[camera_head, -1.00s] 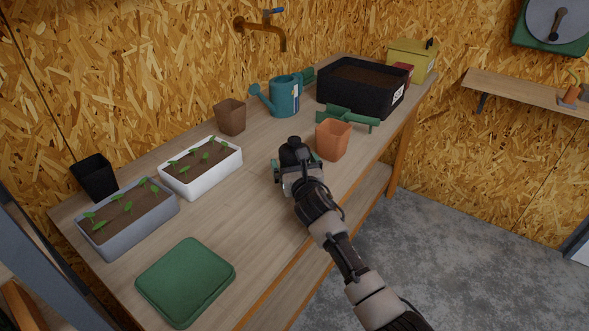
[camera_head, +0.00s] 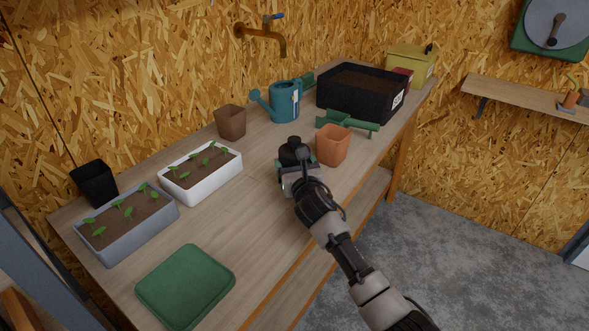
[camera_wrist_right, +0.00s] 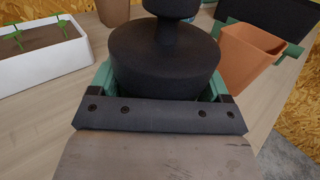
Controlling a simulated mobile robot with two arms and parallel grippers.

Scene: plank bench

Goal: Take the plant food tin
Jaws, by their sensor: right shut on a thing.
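My right gripper (camera_head: 296,172) is over the middle of the bench, its arm coming in from the lower right. It is shut on a dark round thing (camera_head: 293,152) with a narrow neck and a wider top. In the right wrist view the dark thing (camera_wrist_right: 165,58) stands between the green jaw parts and fills the middle. No label shows on it, so I cannot tell for sure that it is the plant food tin. Its base is hidden by the gripper. My left gripper is not in view.
An orange pot (camera_head: 332,145) stands close right of the gripper. A green tool (camera_head: 347,121), a teal watering can (camera_head: 284,103) and a black soil tray (camera_head: 358,95) lie behind. A white seedling tray (camera_head: 202,182) is left. A green pad (camera_head: 186,285) lies at the front.

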